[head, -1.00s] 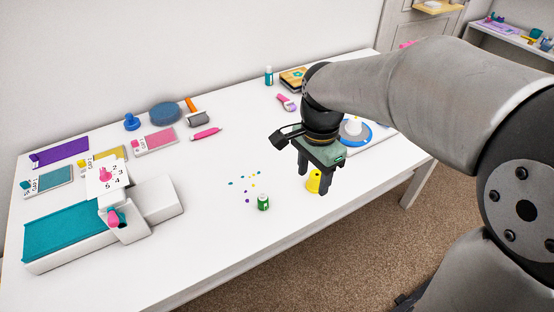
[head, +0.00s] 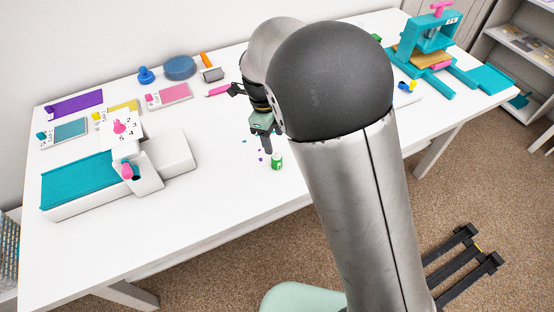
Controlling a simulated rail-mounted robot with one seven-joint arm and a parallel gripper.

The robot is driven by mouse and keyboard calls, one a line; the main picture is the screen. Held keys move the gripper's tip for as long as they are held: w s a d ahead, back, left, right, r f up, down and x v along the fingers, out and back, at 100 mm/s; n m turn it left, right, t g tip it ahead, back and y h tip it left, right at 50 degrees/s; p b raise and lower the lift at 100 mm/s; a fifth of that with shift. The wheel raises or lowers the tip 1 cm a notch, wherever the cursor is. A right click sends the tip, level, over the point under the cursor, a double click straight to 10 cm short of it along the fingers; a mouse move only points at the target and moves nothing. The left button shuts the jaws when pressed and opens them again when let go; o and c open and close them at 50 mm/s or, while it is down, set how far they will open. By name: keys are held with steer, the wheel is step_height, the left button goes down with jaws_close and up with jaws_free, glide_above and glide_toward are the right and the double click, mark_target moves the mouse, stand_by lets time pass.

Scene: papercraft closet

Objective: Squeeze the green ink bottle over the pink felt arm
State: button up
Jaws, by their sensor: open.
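The green ink bottle (head: 277,162) stands upright on the white table near its front edge, with a pale top. My gripper (head: 269,149) is open, just behind and above the bottle and slightly left of it. A small gap or overlap between fingers and bottle cannot be judged. Which thing is the pink felt arm is unclear. A pink-topped pad (head: 168,95) lies at the back left, and a teal press (head: 432,45) at the far right has a pink part (head: 436,64) low on its front.
Small coloured dots lie beside my gripper. A teal-topped white device (head: 80,181) fills the front left. My arm hides the table's middle right. Free table lies between the device and the bottle.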

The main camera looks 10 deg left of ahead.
mark_target(276, 153)
steer(key=f, duration=0.3)
steer(key=shift+d, duration=0.2)
steer(key=shift+s+d+f+p, duration=0.1)
steer(key=shift+s+f, duration=0.05)
steer(key=shift+f, duration=0.7)
steer(key=shift+s+d+f+p, duration=0.1)
steer(key=shift+d+f+p, duration=0.05)
steer(key=shift+f, duration=0.75)
steer(key=shift+s+d+f+p, duration=0.1)
steer(key=shift+s+f, duration=0.05)
steer(key=shift+f, duration=0.7)
steer(key=c, duration=1)
